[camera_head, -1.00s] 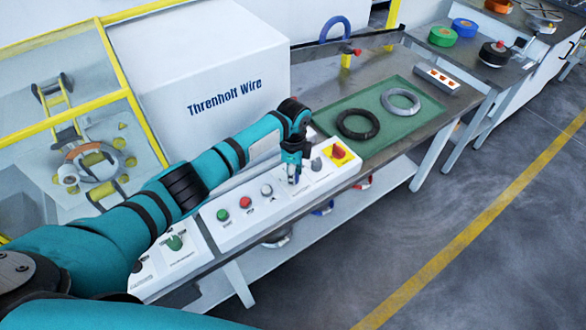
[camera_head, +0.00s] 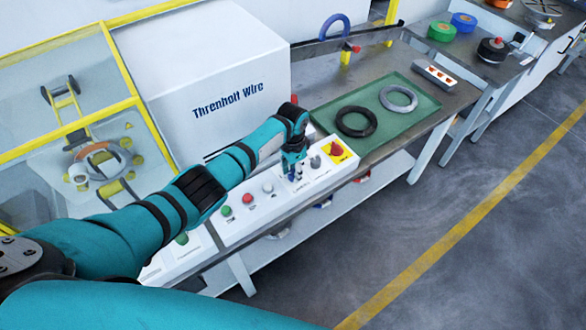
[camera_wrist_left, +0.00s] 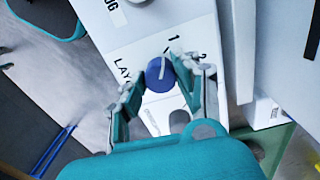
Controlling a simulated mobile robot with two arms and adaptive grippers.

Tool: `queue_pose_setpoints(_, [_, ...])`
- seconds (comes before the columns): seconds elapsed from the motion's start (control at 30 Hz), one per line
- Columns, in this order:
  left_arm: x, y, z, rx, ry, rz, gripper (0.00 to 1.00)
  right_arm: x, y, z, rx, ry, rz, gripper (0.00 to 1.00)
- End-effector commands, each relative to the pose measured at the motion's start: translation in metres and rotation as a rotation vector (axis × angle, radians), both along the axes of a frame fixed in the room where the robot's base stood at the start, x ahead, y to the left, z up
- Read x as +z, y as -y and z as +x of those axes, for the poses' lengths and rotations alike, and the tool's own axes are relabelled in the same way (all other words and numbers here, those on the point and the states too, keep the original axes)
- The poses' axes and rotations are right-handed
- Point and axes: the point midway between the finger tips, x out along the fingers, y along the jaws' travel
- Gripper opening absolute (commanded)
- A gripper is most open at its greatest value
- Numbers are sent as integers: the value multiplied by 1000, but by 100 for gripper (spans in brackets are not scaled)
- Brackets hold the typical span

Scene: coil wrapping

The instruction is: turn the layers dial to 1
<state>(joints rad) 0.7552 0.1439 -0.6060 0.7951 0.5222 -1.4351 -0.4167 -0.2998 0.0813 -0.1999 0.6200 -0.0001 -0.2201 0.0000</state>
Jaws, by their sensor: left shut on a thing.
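The layers dial (camera_wrist_left: 158,75) is a round blue knob with a white pointer line, on the white control panel (camera_head: 240,226). In the left wrist view its pointer points up toward the printed 1, with the 2 farther right. Part of the "LAY" label shows at its left. My left gripper (camera_head: 293,175) is over the panel, between a grey knob and the yellow-backed red button, and hides most of the dial in the head view. In the left wrist view my left gripper (camera_wrist_left: 157,88) has its fingers on either side of the dial, shut on it. My right gripper is out of view.
On the panel are a green button (camera_head: 226,211), a red button (camera_head: 248,198), a grey knob (camera_head: 315,162) and a red stop button (camera_head: 336,148). A large white box (camera_head: 205,75) stands behind.

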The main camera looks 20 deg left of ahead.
Motion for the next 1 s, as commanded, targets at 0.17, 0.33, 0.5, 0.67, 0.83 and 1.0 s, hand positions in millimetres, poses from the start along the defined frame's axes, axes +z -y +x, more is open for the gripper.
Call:
queue_pose_setpoints(0.17, [1,0,1,24,4,-1,0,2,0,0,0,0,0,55])
queue_pose_setpoints(0.33, [1,0,1,28,4,-1,0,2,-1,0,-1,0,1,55])
queue_pose_setpoints(0.5, [1,0,2,27,4,-1,0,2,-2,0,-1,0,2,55])
queue_pose_setpoints(0.67, [1,0,1,27,4,-1,47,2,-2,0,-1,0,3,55])
queue_pose_setpoints(0.83, [1,0,1,26,2,-1,55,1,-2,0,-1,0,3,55])
queue_pose_setpoints(1.0, [1,0,1,26,2,0,55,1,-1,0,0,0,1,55])
